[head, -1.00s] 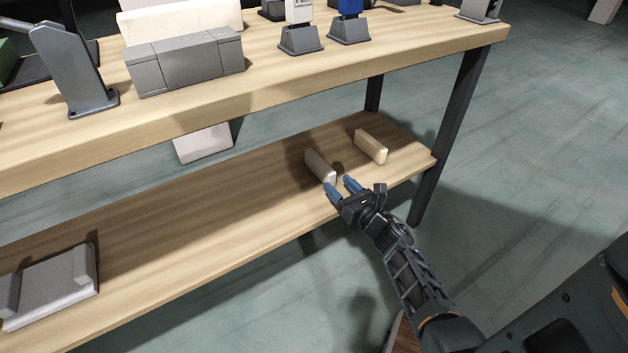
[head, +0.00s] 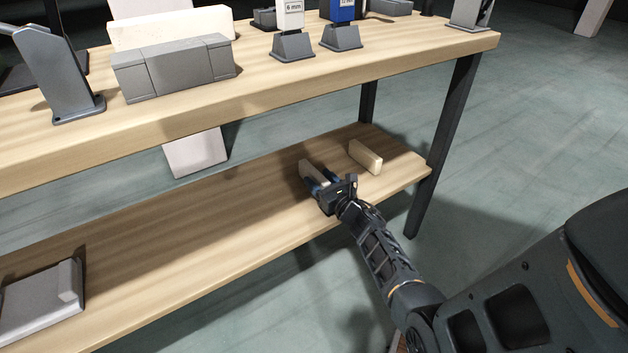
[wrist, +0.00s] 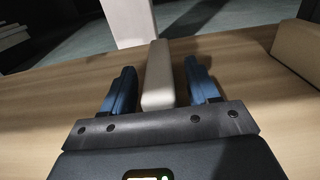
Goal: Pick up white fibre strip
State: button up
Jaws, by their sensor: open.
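The white fibre strip (head: 309,168), a pale, slightly greyish block, sits on the lower shelf of the table. It also shows in the wrist view (wrist: 158,72), running lengthwise between the blue fingers. My gripper (head: 321,180) is open around the strip's near end. In the wrist view the gripper (wrist: 161,82) has one finger on each side, with a visible gap on both sides. The strip's near end is hidden behind the gripper body in the head view.
A cream block (head: 366,156) lies to the right on the lower shelf (head: 200,250). A grey tray-like block (head: 40,300) lies at the shelf's left. The shelf's middle is clear.

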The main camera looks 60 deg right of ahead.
jog(key=c, duration=1.1)
jog(key=shift+o, duration=0.2)
